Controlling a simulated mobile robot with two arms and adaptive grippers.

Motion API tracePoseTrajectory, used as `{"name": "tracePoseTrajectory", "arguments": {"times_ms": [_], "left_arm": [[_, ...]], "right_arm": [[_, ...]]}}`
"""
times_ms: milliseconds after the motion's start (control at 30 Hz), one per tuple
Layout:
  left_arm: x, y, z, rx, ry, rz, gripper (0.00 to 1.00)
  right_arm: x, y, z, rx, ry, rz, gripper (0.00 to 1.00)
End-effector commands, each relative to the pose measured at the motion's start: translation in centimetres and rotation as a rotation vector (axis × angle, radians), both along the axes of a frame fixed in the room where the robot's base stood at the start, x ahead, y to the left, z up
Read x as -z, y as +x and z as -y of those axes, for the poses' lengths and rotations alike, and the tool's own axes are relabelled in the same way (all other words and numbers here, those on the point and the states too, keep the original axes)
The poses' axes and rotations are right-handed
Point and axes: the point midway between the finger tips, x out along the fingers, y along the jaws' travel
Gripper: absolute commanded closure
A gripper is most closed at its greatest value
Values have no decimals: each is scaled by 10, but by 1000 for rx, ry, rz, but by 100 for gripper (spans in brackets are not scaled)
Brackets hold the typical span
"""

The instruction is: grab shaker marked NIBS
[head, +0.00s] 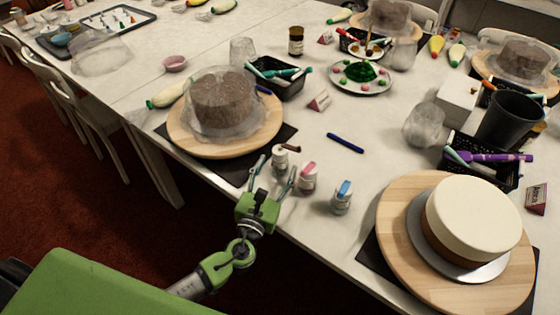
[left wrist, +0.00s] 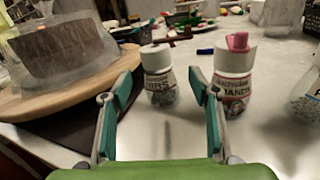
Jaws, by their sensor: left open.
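The shaker marked NIBS (left wrist: 160,88) stands upright on the table, a small clear jar with a white collar and dark brown top. In the head view it is the leftmost shaker (head: 280,159) of a row of three. My left gripper (head: 277,168) is open, with one finger on each side of it and gaps showing in the left wrist view. A pink-topped shaker (head: 307,180), its label partly readable, stands close to the right finger. A blue-topped shaker (head: 342,198) stands farther right. My right gripper is not in view.
A wrapped brown cake (head: 221,103) on a wooden turntable (head: 183,134) and dark mat is just left of the gripper. A white cake (head: 473,216) on another turntable (head: 399,205) stands at right. A blue pen (head: 345,142) lies behind the shakers.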

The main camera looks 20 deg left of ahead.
Motion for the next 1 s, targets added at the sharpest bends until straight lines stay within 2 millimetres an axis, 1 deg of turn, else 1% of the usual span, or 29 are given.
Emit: {"name": "tracePoseTrajectory", "arguments": {"times_ms": [33, 100, 200, 300, 500, 567, 600, 667, 700, 1000], "left_arm": [[-2, 10, 0, -2, -1, 3, 45], [-2, 21, 0, -1, 0, 3, 45], [-1, 32, 0, -2, -1, 1, 45], [-1, 37, 0, -1, -2, 0, 45], [-1, 37, 0, -1, -2, 0, 45], [-1, 37, 0, -1, -1, 0, 60], [-1, 37, 0, -1, -1, 0, 71], [-1, 37, 0, -1, -1, 0, 86], [-1, 36, 0, -1, -1, 0, 92], [-3, 37, 0, -1, -1, 1, 92]], "right_arm": [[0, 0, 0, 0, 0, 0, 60], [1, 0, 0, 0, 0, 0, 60], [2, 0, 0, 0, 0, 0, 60], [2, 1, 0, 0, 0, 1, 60], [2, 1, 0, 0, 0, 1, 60], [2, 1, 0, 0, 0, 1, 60], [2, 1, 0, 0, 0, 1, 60], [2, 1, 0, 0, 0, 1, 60], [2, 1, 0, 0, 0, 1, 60], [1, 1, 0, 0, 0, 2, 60]]}}
